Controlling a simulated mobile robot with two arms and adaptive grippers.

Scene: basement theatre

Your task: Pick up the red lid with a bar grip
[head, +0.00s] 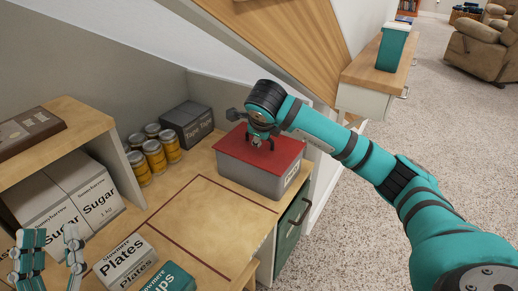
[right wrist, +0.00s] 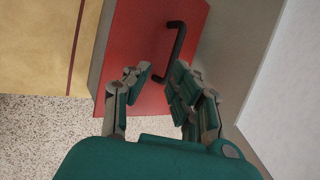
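The red lid (head: 285,151) lies on a grey box (head: 248,178) on the wooden worktop. In the right wrist view the lid (right wrist: 140,40) carries a dark bar grip (right wrist: 178,45). My right gripper (head: 262,142) points down over the lid and hides part of the grip in the head view. My left gripper (head: 53,240) is open and empty at the bottom left of the head view.
A dark tape box (head: 187,124) and several yellow-filled jars (head: 155,156) stand left of the grey box. Sugar boxes (head: 88,190) and a plates box (head: 125,263) are further left. A sloping wooden panel (head: 280,40) hangs close above. The outlined worktop area (head: 205,225) is clear.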

